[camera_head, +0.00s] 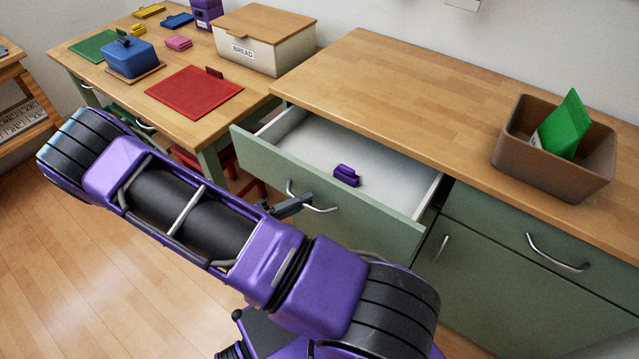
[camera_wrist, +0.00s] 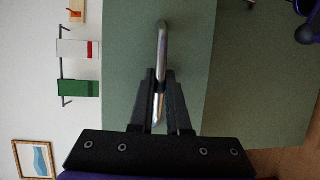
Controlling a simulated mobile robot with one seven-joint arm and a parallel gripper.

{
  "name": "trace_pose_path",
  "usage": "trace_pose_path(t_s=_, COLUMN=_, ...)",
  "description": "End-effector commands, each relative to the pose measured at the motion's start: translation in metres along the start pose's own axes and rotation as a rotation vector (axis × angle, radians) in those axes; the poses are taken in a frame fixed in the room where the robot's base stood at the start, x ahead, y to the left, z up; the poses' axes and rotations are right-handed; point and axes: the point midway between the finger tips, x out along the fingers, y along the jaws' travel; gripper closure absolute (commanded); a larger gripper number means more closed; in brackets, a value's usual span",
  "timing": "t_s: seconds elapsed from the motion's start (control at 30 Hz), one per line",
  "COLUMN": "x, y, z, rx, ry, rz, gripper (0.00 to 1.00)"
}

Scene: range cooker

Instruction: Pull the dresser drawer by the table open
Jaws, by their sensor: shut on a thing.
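The green dresser drawer (camera_head: 352,206) beside the table stands pulled out, and its white inside shows in the head view. A small purple object (camera_head: 346,176) lies in it. The drawer has a curved metal handle (camera_head: 322,208) on its front. My gripper (camera_head: 305,200) is at this handle, partly hidden behind my purple arm. In the wrist view the two dark fingers of my gripper (camera_wrist: 160,85) are shut on the metal handle (camera_wrist: 162,45), with the green drawer front (camera_wrist: 195,50) behind it.
The table (camera_head: 190,122) at left holds a red mat (camera_head: 194,92), a blue container (camera_head: 130,58) and a bread box (camera_head: 262,40). A brown bin (camera_head: 550,160) with a green packet (camera_head: 565,125) stands on the dresser top (camera_head: 400,85). The wooden floor (camera_head: 90,260) is clear at left.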

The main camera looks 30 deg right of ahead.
Motion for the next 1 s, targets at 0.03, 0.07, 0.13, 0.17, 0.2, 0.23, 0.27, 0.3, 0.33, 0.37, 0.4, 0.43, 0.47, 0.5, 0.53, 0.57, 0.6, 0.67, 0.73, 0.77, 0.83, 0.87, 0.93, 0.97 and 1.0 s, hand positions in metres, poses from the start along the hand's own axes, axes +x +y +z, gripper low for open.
trace_pose_path(t_s=0.03, x=-0.012, y=-0.003, z=0.004, rx=0.000, ry=0.005, rz=-0.001, gripper=1.00)
trace_pose_path(t_s=0.07, x=-0.018, y=-0.003, z=0.006, rx=0.000, ry=0.005, rz=-0.001, gripper=1.00)
trace_pose_path(t_s=0.13, x=-0.030, y=-0.004, z=0.012, rx=0.000, ry=0.004, rz=0.000, gripper=1.00)
trace_pose_path(t_s=0.17, x=-0.035, y=-0.004, z=0.014, rx=0.000, ry=0.005, rz=0.000, gripper=1.00)
trace_pose_path(t_s=0.2, x=-0.041, y=-0.005, z=0.017, rx=0.001, ry=0.003, rz=-0.001, gripper=1.00)
trace_pose_path(t_s=0.23, x=-0.046, y=-0.005, z=0.018, rx=0.001, ry=0.004, rz=-0.001, gripper=1.00)
trace_pose_path(t_s=0.27, x=-0.050, y=-0.005, z=0.020, rx=0.001, ry=0.003, rz=-0.002, gripper=1.00)
trace_pose_path(t_s=0.3, x=-0.054, y=-0.005, z=0.022, rx=0.001, ry=0.002, rz=-0.001, gripper=1.00)
trace_pose_path(t_s=0.33, x=-0.057, y=-0.005, z=0.023, rx=0.001, ry=0.003, rz=-0.001, gripper=1.00)
trace_pose_path(t_s=0.37, x=-0.060, y=-0.006, z=0.024, rx=0.001, ry=0.002, rz=0.000, gripper=1.00)
trace_pose_path(t_s=0.4, x=-0.063, y=-0.006, z=0.026, rx=0.001, ry=0.001, rz=0.000, gripper=1.00)
trace_pose_path(t_s=0.43, x=-0.065, y=-0.006, z=0.026, rx=0.000, ry=0.001, rz=0.000, gripper=1.00)
trace_pose_path(t_s=0.47, x=-0.066, y=-0.006, z=0.027, rx=0.000, ry=0.001, rz=0.000, gripper=1.00)
trace_pose_path(t_s=0.5, x=-0.068, y=-0.006, z=0.028, rx=0.000, ry=0.001, rz=0.000, gripper=1.00)
trace_pose_path(t_s=0.53, x=-0.070, y=-0.006, z=0.028, rx=0.000, ry=0.001, rz=0.000, gripper=1.00)
trace_pose_path(t_s=0.57, x=-0.070, y=-0.006, z=0.029, rx=0.000, ry=0.001, rz=0.000, gripper=1.00)
trace_pose_path(t_s=0.6, x=-0.071, y=-0.006, z=0.029, rx=0.000, ry=0.000, rz=0.000, gripper=1.00)
trace_pose_path(t_s=0.67, x=-0.072, y=-0.006, z=0.030, rx=0.001, ry=0.000, rz=-0.001, gripper=1.00)
trace_pose_path(t_s=0.73, x=-0.072, y=-0.006, z=0.030, rx=0.001, ry=0.000, rz=-0.001, gripper=1.00)
trace_pose_path(t_s=0.77, x=-0.072, y=-0.006, z=0.030, rx=0.001, ry=-0.001, rz=-0.001, gripper=1.00)
trace_pose_path(t_s=0.83, x=-0.072, y=-0.006, z=0.030, rx=0.001, ry=-0.001, rz=-0.001, gripper=1.00)
trace_pose_path(t_s=0.87, x=-0.072, y=-0.006, z=0.030, rx=0.001, ry=-0.001, rz=-0.001, gripper=1.00)
trace_pose_path(t_s=0.93, x=-0.072, y=-0.006, z=0.029, rx=0.001, ry=-0.001, rz=-0.001, gripper=1.00)
trace_pose_path(t_s=0.97, x=-0.072, y=-0.006, z=0.029, rx=0.001, ry=-0.001, rz=-0.001, gripper=1.00)
trace_pose_path(t_s=1.0, x=-0.072, y=-0.006, z=0.029, rx=0.001, ry=-0.001, rz=-0.001, gripper=0.80)
